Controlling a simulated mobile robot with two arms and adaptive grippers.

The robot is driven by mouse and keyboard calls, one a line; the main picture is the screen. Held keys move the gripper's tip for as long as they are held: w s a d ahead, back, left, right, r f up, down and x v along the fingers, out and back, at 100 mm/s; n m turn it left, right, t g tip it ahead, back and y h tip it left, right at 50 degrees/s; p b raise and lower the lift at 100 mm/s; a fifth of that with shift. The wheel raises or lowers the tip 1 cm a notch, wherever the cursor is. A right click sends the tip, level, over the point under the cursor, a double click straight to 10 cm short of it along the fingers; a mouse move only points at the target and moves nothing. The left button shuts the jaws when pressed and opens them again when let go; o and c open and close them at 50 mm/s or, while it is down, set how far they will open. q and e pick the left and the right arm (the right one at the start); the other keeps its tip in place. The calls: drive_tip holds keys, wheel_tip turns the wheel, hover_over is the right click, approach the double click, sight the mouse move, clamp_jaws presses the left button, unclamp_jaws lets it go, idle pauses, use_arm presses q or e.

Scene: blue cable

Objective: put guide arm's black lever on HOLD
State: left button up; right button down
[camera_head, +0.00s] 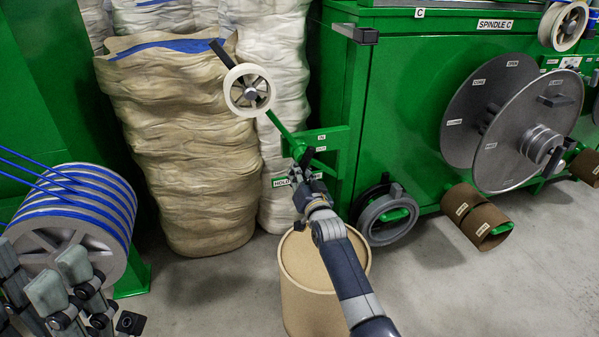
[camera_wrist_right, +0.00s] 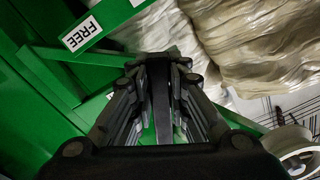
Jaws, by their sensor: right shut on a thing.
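The green guide arm (camera_head: 282,127) slants up left from a bracket on the machine and carries a white guide wheel (camera_head: 248,90). My right gripper (camera_head: 305,172) is at the bracket, shut on the black lever (camera_head: 307,157). The wrist view shows the lever (camera_wrist_right: 160,95) between the two fingers. The HOLD label (camera_head: 281,182) is just left of the gripper and partly covered. The FREE label (camera_wrist_right: 82,33) is at the upper left of the wrist view. The lever's exact setting is hard to tell. My left gripper (camera_head: 62,278) is at the lower left, open and empty.
A spool of blue cable (camera_head: 75,222) stands at the left. Wrapped tan (camera_head: 185,150) and white stacks stand behind the guide arm. A tan drum (camera_head: 305,290) stands beneath my right forearm. Large grey discs (camera_head: 525,125) are on the green machine at right.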

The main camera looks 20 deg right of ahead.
drive_tip(key=c, duration=1.5)
unclamp_jaws()
drive_tip(key=shift+s, duration=0.1)
drive_tip(key=s, duration=1.1)
drive_tip(key=shift+s+d, duration=0.15)
drive_tip(key=shift+s, duration=0.25)
